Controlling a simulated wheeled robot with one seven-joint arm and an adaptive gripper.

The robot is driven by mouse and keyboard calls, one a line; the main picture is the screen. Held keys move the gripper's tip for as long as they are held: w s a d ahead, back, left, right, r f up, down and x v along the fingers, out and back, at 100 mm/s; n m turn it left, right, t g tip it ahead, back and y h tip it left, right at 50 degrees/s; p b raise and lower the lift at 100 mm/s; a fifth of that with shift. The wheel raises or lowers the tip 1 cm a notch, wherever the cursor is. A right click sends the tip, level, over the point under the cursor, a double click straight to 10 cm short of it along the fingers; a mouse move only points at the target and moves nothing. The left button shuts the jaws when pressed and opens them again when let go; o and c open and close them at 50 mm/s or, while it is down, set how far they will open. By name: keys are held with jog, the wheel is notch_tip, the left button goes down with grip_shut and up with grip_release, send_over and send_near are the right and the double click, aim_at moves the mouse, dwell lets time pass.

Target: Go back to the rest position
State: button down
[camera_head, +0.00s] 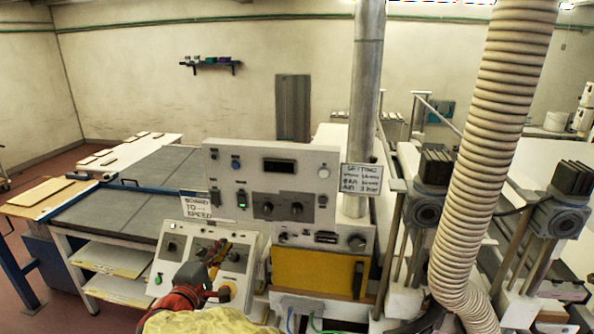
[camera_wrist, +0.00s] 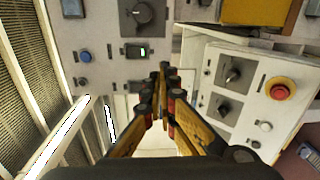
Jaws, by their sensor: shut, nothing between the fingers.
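My gripper (camera_head: 214,256) is in front of the control panels, over the sloped console (camera_head: 171,250). In the wrist view my gripper (camera_wrist: 165,75) has its yellow fingers drawn together at the tips, with nothing between them. The upright panel (camera_head: 268,165) stands just behind it, with dials, a dark display and a lit green switch (camera_head: 242,200). The lit switch also shows in the wrist view (camera_wrist: 143,52), beside the fingertips. Whether the fingertips touch either panel I cannot tell. My gripper hides part of the console.
A red-and-yellow button (camera_wrist: 280,90) sits on the console. A yellow door (camera_head: 312,272) is below the upright panel. A ribbed hose (camera_head: 492,130) and a metal pipe (camera_head: 366,90) rise at the right. A grey conveyor table (camera_head: 110,207) extends left. Open floor lies at far left.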

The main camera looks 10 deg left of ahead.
jog(key=s+d+f+g+h, duration=0.2)
jog(key=s+d+f+g, duration=0.3)
jog(key=d+f, duration=0.4)
jog(key=s+d+f+m+g+h+b, duration=0.1)
jog(key=s+d+f+m+g, duration=0.1)
jog(key=s+d+g, duration=0.3)
jog(key=s+d+f+m+h, duration=0.1)
jog(key=s+d+f+m, duration=0.15)
jog(key=d, duration=0.55)
jog(key=s+d+r+m+y+b, duration=0.2)
jog(key=s+d+m, duration=0.4)
jog(key=s+d, duration=0.3)
jog(key=s+d+r+m+g+y+b, duration=0.1)
jog(key=s+d+r+m+y+b, duration=0.1)
jog(key=s+d+m, duration=0.5)
jog(key=s+d+y+b, duration=0.1)
jog(key=s+d+b, duration=0.1)
jog(key=d, duration=0.5)
jog(key=shift+s+d+g+b, duration=0.3)
jog(key=shift+s, duration=0.45)
jog(key=c, duration=2.6)
grip_release()
